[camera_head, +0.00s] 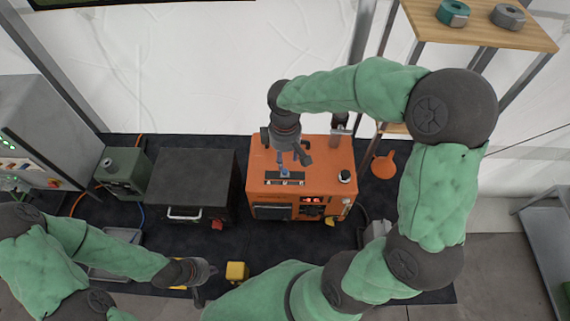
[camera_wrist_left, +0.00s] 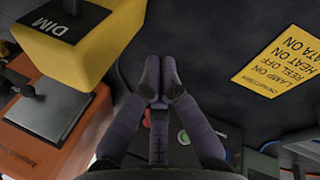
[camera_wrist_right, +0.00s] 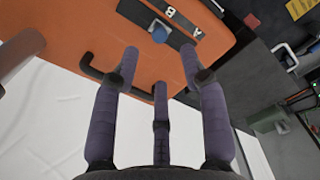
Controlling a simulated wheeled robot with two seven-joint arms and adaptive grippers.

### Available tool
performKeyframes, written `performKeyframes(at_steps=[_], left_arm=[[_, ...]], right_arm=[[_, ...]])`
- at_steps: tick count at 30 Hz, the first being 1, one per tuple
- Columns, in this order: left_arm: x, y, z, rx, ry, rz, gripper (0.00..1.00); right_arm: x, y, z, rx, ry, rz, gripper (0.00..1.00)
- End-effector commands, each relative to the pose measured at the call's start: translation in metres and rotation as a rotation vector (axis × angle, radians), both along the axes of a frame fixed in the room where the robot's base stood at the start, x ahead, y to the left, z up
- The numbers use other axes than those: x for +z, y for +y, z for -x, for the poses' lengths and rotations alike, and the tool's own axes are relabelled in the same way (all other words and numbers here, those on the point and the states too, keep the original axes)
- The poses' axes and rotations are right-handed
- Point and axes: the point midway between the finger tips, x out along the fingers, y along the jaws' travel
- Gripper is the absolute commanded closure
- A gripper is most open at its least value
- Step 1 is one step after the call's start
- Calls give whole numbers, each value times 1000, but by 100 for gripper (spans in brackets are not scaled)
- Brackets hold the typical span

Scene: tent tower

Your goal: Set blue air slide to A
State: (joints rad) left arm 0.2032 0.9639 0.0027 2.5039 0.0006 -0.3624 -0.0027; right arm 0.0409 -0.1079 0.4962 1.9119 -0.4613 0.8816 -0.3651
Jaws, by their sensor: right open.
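The blue slide knob (camera_head: 284,172) sits on a dark slotted strip on top of the orange machine (camera_head: 323,165). In the head view the knob is near the strip's middle. My right gripper (camera_wrist_right: 159,62) is open and empty, with its fingers pointing down just behind the knob, apart from it in the right wrist view. My left gripper (camera_wrist_left: 159,82) is shut and empty, low at the front left, away from the slide.
A yellow block (camera_head: 237,271) marked DIM (camera_wrist_left: 65,35) stands close to my left gripper. A yellow sign (camera_wrist_left: 281,62) lies on the dark mat. A dark handle (camera_wrist_right: 105,85) crosses near my right fingers. A black case (camera_head: 192,178) stands left of the machine, an orange funnel (camera_head: 384,166) to its right.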

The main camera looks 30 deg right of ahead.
Motion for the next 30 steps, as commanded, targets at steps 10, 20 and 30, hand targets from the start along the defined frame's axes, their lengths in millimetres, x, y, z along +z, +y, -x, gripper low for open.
performKeyframes(at_steps=[10, 20, 30], left_arm=[[1, 0, -1, -1, -1, 0, 100], [1, 0, -1, -1, -1, 0, 100], [1, 0, -1, -1, -1, 0, 100]], right_arm=[[-56, 0, 0, 1, 1, 0, 56], [-70, 0, 0, 0, 0, -1, 56], [-69, 0, 0, 0, 0, -1, 100]])
